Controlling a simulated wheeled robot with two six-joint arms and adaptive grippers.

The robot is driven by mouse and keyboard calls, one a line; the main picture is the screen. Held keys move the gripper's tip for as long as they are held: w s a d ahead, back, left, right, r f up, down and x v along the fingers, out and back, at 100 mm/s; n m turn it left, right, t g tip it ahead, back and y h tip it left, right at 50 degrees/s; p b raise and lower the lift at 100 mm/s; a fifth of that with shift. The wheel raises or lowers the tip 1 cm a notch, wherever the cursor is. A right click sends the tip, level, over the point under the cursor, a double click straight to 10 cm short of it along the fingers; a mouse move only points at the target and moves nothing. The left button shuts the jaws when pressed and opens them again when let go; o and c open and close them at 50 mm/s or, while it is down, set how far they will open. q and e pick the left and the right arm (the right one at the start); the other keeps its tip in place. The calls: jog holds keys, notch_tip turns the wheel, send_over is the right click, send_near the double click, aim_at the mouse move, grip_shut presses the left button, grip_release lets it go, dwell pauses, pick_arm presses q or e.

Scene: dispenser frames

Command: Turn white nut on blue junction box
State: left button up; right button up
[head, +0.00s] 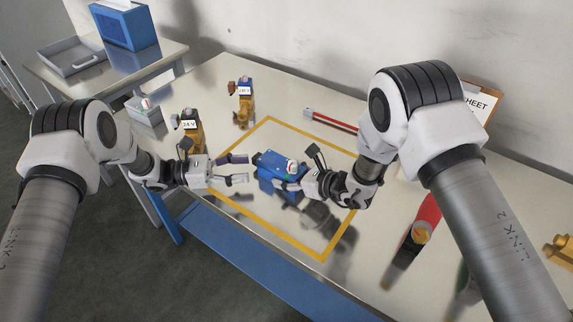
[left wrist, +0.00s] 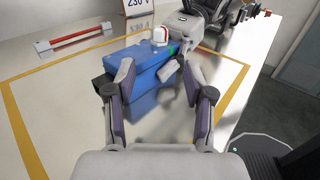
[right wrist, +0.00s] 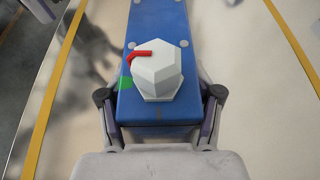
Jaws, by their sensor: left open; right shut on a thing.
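The blue junction box (head: 277,167) lies inside the yellow outline on the table. The white nut (right wrist: 157,70), hexagonal with a red mark on top, sits on its upper face beside a green patch; it also shows in the left wrist view (left wrist: 160,36). My right gripper (right wrist: 160,108) is shut on the box's end, its fingers on both sides below the nut. My left gripper (head: 240,168) is open near the box's left end, with nothing between its fingers. In the left wrist view the left fingers (left wrist: 159,85) are apart with the box beyond them.
Orange devices with labels (head: 191,130) stand at the left and back (head: 242,102). A red bar (head: 330,120) lies behind the box. A red-handled tool (head: 424,222) lies at the right. A grey tray (head: 72,58) is on a side table.

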aim_at(288, 166)
pick_arm(q)
jog(key=d, duration=1.2)
jog(key=shift+w, duration=0.35)
grip_shut()
